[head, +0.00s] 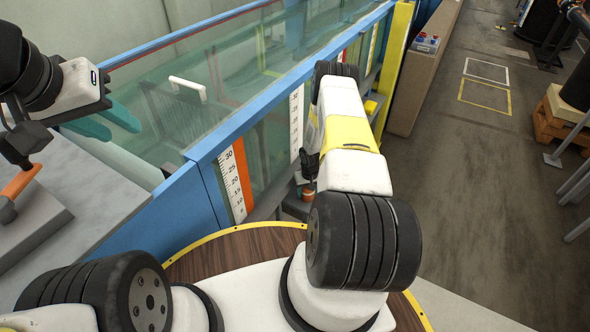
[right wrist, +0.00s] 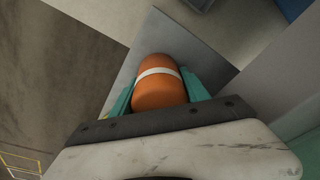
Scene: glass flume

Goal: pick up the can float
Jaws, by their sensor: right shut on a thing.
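The can float (right wrist: 153,98) is an orange rounded cylinder with a white band around it, seen in the right wrist view. My right gripper (right wrist: 159,84) is shut on it, with a teal finger on either side. A grey flat surface shows beyond the float; I cannot tell whether they touch. In the head view my right arm hides most of that gripper, and a small orange patch (head: 308,194) shows low beside the flume. My left gripper (head: 104,121) is at the upper left in the head view, its teal fingers apart and empty.
The glass flume (head: 250,135) with blue rails and upright scales runs along my left. A grey bench (head: 85,190) carries a grey block with an orange-handled device (head: 22,182). A yellow post (head: 394,65) stands ahead. The floor (head: 480,170) on the right is mostly clear.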

